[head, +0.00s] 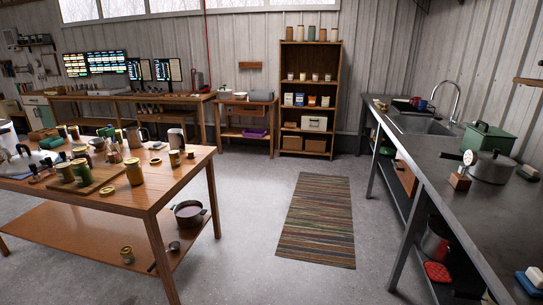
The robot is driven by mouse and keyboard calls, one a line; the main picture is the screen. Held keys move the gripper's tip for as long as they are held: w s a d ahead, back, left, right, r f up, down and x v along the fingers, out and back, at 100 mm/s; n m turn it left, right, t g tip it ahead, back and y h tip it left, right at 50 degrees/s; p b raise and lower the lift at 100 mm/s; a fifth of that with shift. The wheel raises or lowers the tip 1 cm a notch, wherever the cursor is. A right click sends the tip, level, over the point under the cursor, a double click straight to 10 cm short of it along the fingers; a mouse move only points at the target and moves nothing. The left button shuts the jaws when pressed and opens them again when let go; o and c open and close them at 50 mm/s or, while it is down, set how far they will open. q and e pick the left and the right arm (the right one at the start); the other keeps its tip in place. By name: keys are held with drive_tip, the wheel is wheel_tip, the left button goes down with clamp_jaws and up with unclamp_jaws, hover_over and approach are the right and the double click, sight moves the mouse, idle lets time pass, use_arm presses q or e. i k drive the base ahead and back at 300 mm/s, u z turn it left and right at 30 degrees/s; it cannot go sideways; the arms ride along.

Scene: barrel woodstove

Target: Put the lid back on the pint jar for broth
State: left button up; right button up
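Several small jars stand on the wooden table at the left, among them a yellowish jar with a dark top (133,172) near the table's front edge. Beside it, two more jars (66,172) stand on a wooden board. A small round lid-like disc (107,191) lies flat near the table's front edge, and another (155,161) lies further right. I cannot tell which jar is the pint jar for broth or which disc is its lid. Neither of my grippers is in view.
The wooden table (178,180) has a lower shelf with a pot (188,212). A striped rug (316,222) lies on open floor between it and the metal counter (440,160) at the right. A shelf unit (337,70) stands at the back wall.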

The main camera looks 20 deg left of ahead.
sight(63, 167)
drive_tip(key=u, duration=0.1)
drive_tip(key=i, duration=2.35)
drive_tip(key=u, duration=0.85)
drive_tip(key=i, duration=1.5)
drive_tip(key=u, duration=1.7)
drive_tip(key=i, duration=1.05)
drive_tip(key=u, duration=0.5)
